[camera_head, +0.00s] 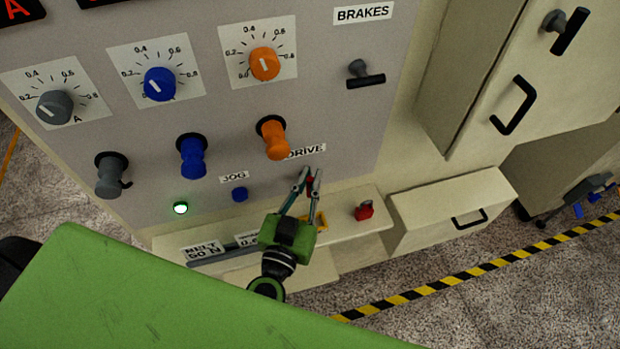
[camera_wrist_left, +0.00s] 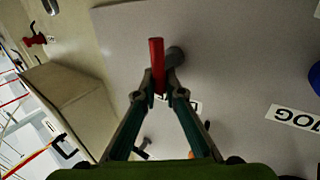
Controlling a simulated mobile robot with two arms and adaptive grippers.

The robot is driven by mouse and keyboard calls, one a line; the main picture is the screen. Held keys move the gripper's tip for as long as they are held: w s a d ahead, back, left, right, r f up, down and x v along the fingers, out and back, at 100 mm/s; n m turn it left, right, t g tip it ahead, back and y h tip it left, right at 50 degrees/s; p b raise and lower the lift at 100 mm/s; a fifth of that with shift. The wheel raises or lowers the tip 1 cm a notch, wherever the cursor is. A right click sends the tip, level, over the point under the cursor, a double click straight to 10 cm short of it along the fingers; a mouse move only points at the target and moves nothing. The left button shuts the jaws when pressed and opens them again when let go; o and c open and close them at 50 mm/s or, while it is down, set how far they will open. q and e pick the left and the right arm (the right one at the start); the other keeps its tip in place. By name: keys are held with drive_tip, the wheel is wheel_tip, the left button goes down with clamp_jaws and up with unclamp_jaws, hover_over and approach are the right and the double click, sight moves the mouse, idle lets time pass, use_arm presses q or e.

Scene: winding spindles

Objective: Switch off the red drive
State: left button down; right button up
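The red drive handle (camera_wrist_left: 157,62) is a short red bar in front of a grey round stem on the panel, in the left wrist view. In the head view the red handle (camera_head: 310,184) shows as a small patch under the DRIVE label. My left gripper (camera_head: 311,173) is at it, with one finger on each side of the red bar. In the left wrist view the fingertips (camera_wrist_left: 164,90) are close to the bar's near end. I cannot tell whether they press on it. My right gripper is in neither view.
An orange knob (camera_head: 273,138) and a blue JOG button (camera_head: 239,194) are left of the gripper. A green lamp (camera_head: 181,208) is lit. A shelf (camera_head: 345,219) below carries a red padlock-like item (camera_head: 364,210). A drawer box (camera_head: 451,210) is at right.

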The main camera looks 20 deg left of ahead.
use_arm(q)
drive_tip(key=shift+f+n+b, duration=0.25)
drive_tip(key=shift+n+b, duration=0.05)
drive_tip(key=shift+b, duration=0.5)
drive_tip(key=n+t+y+b, duration=0.1)
drive_tip(key=n+y+b, duration=0.2)
drive_tip(key=n+b, duration=0.3)
drive_tip(key=s+a+f+n+t+y+b, duration=0.1)
drive_tip(key=n+t+y+b, duration=0.1)
drive_tip(key=n+b, duration=0.4)
drive_tip(key=n+t+y+b, duration=0.1)
drive_tip(key=n+y+b, duration=0.3)
drive_tip(key=b, duration=0.5)
drive_tip(key=shift+s+a+f+n+y, duration=0.15)
drive_tip(key=shift+a+f+n+y, duration=0.2)
drive_tip(key=shift+n, duration=0.65)
drive_tip(key=shift+a+n+y+b, duration=0.1)
drive_tip(key=shift+n+y+b, duration=1)
drive_tip(key=shift+n, duration=0.7)
drive_tip(key=shift+g, duration=0.3)
